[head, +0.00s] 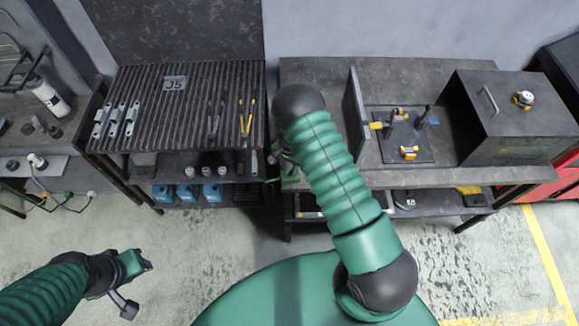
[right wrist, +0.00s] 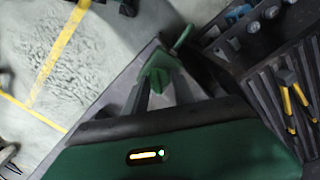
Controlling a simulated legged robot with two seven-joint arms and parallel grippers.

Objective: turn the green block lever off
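I cannot pick out the green block lever with certainty in the head view. A black board (head: 394,154) on the right bench carries small yellow fittings, a blue piece and dark upright handles. In the right wrist view, a green block-like piece (right wrist: 158,68) shows between two grey finger-like bars; I cannot tell whether it is the lever or part of my gripper. My right gripper (head: 283,165) is mostly hidden behind my green forearm, near the right bench's left front corner, left of the board. My left gripper (head: 132,283) hangs over the floor at lower left, apart from the benches.
A ribbed bench (head: 165,80) with brackets and yellow-handled pliers (head: 247,118) stands left of the right bench (head: 310,75). An upright dark panel (head: 355,115) and a large dark box (head: 510,125) flank the board. Blue bins (head: 187,192) sit on a lower shelf. The front floor is open.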

